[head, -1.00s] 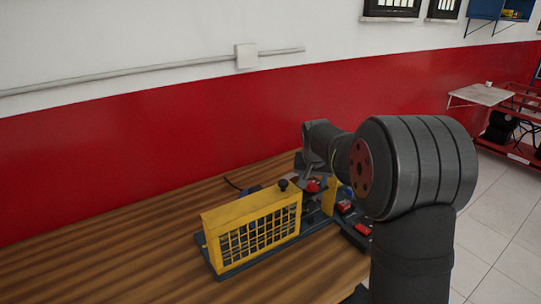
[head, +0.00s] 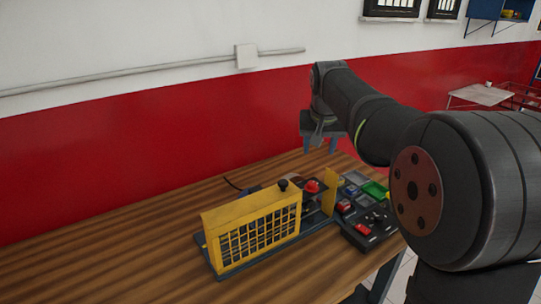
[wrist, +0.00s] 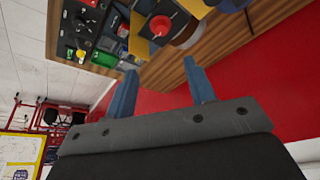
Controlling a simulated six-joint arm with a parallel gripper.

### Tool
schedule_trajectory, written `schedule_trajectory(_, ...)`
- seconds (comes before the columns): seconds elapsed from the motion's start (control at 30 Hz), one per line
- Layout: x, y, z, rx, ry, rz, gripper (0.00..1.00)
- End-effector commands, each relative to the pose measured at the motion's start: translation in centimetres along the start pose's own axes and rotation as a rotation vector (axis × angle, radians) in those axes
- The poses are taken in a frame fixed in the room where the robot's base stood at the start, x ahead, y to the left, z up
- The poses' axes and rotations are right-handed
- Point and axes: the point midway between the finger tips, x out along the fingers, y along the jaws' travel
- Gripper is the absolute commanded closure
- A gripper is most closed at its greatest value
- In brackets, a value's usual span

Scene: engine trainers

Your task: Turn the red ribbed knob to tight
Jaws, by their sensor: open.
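A red knob (head: 311,186) stands on the engine trainer, just behind the yellow mesh guard (head: 251,235).
A yellow upright plate (head: 330,192) stands right of the knob. Beyond it is a dark control panel (head: 376,230) with red switches and a green tray (head: 374,190). A black-knobbed post (head: 283,185) rises by the guard. The wooden table (head: 120,255) is bare at left.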

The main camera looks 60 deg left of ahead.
Motion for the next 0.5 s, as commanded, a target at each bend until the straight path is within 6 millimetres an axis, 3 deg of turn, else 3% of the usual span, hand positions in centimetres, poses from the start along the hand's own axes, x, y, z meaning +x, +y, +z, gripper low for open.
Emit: schedule_trajectory(0.5, 0.3, 2.8, -0.6, -0.349, -0.012, -0.144, 0.50)
